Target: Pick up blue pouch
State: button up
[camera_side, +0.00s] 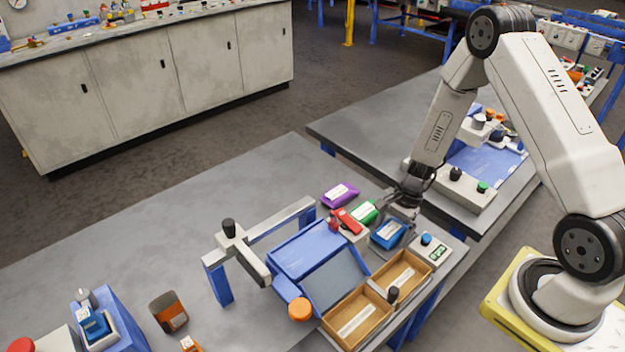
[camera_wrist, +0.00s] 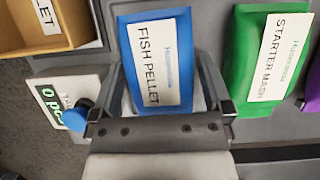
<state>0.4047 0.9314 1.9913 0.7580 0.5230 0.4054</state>
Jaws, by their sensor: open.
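The blue pouch (camera_side: 388,233) lies label up on the bench near its right edge. In the wrist view the blue pouch (camera_wrist: 148,22) has a white label reading FISH PELLET. My gripper (camera_wrist: 163,65) is open, with one finger along each long side of the pouch. In the side view my gripper (camera_side: 402,213) is at the pouch, partly dark and hard to make out. I cannot tell whether the fingers touch it.
A green pouch (camera_side: 366,210), labelled STARTER MASH, lies close beside it, with a purple pouch (camera_side: 340,194) farther off. A box with a display and blue knob (camera_side: 433,250) and open cardboard trays (camera_side: 431,264) stand nearby. A red object (camera_side: 347,221) lies left of the pouch.

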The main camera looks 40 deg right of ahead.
aim_at(393, 229)
jog(key=c, duration=1.1)
jog(key=shift+r, duration=0.15)
jog(key=shift+r, duration=4.85)
